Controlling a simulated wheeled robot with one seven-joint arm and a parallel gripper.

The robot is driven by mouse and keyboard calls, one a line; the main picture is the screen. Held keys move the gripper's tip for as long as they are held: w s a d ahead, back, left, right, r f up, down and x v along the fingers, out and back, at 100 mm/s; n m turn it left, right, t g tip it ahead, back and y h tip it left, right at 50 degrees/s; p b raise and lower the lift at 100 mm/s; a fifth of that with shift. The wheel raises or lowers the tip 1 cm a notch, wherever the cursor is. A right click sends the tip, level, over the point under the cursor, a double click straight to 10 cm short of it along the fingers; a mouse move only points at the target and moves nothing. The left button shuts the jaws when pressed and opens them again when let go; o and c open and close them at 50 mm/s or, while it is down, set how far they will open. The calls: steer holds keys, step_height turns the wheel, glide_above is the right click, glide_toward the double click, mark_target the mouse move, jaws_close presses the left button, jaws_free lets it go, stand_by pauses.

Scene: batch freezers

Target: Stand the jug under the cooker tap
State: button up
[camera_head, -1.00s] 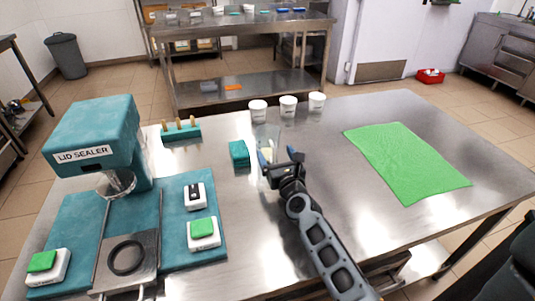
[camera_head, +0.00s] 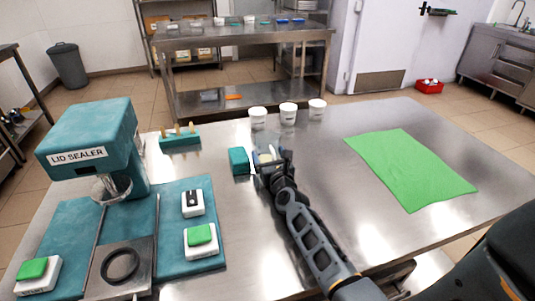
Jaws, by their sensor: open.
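My gripper (camera_head: 268,158) is open, low over the steel table (camera_head: 330,215) near its middle. Its fingers point away from me, just right of a small teal block (camera_head: 238,161). Something pale shows between or beside the fingers; I cannot tell whether it is a finger pad or an object. I cannot make out a jug or a cooker tap in this view. Three white labelled cups (camera_head: 288,113) stand upright at the table's far edge, beyond my gripper and apart from it.
A teal lid sealer (camera_head: 92,140) with button boxes (camera_head: 200,240) fills the left of the table. A teal rack with pegs (camera_head: 180,140) stands behind it. A green cloth (camera_head: 405,165) lies flat at the right. Another steel table (camera_head: 240,38) stands beyond a floor gap.

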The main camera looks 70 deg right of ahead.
steer(key=c, duration=1)
